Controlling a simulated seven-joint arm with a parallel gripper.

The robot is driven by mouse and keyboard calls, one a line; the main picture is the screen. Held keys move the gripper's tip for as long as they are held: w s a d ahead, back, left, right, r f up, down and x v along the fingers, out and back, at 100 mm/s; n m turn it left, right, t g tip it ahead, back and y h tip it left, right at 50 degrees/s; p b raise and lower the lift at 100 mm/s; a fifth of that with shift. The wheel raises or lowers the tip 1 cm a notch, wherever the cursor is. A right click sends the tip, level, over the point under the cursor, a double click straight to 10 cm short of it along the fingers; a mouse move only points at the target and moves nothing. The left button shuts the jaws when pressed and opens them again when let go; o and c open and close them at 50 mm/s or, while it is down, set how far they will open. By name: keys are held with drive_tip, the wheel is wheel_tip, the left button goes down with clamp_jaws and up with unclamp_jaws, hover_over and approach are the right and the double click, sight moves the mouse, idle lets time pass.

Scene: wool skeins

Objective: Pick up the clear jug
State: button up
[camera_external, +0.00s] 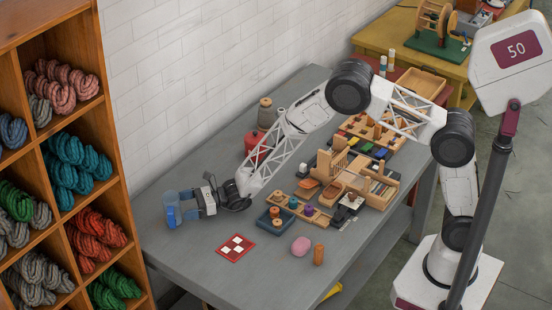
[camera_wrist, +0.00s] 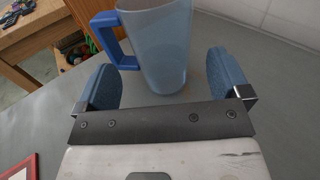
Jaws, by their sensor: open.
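The clear jug (camera_wrist: 160,45) is a translucent bluish vessel with a blue handle (camera_wrist: 108,38) on its left side in the wrist view. It stands upright on the grey table, and its top is cut off by the frame there. In the external view the jug (camera_external: 173,215) is at the table's left end. My gripper (camera_wrist: 166,82) is open, with one blue-padded finger on each side of the jug's lower part. The left finger is near the handle. In the external view my gripper (camera_external: 188,207) reaches the jug from the right, lying low over the table.
A red card with white squares (camera_external: 236,247) lies to the right of the jug. A blue tray (camera_external: 275,221), a pink ball (camera_external: 300,246) and wooden organizers (camera_external: 355,180) are farther right. A shelf of wool skeins (camera_external: 70,160) stands left of the table, and a white brick wall rises behind.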

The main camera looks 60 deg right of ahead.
sight(171, 201)
drive_tip(key=shift+a, duration=0.1)
drive_tip(key=shift+x, duration=2.55)
drive_tip(key=shift+c, duration=0.3)
drive_tip(key=c, duration=1)
drive_tip(key=shift+r, duration=0.35)
drive_tip(key=shift+r, duration=1.35)
drive_tip(key=shift+s+d+r, duration=0.25)
drive_tip(key=shift+s+d, duration=0.9)
drive_tip(key=shift+s, duration=1.25)
drive_tip(key=shift+s+d+r, duration=0.3)
drive_tip(key=shift+s+d, duration=0.8)
drive_tip(key=shift+s, duration=1.25)
drive_tip(key=shift+s+d+r, duration=0.25)
drive_tip(key=shift+s+d, duration=0.9)
drive_tip(key=shift+s, duration=1.25)
